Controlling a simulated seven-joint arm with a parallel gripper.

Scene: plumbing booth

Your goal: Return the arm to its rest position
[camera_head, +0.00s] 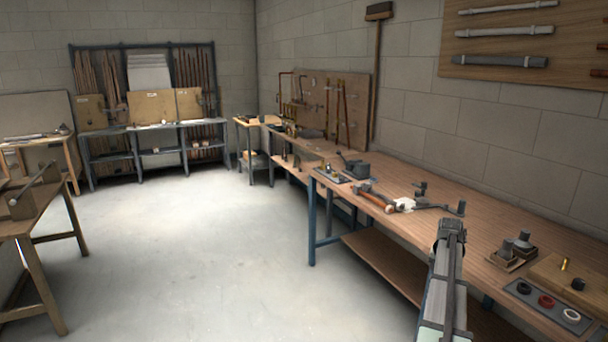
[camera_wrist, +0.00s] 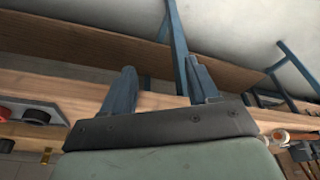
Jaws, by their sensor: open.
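My arm reaches up from the bottom right in the head view, at the front edge of the long wooden workbench (camera_head: 400,236). The fingers of my gripper cannot be made out in that view. In the wrist view my gripper (camera_wrist: 160,82) shows two blue-grey fingers standing apart, with nothing between them. Beyond the fingers are the bench's wooden edge (camera_wrist: 80,92), the lower shelf (camera_wrist: 90,42) and a blue leg (camera_wrist: 178,50).
A dark tray (camera_head: 547,312) with several rings lies at the bench's near right. Fittings on a wooden block (camera_head: 510,262) and a tool with a wooden handle (camera_head: 376,200) lie on the bench. The concrete floor (camera_head: 200,250) to the left is clear. Another table (camera_head: 30,215) stands far left.

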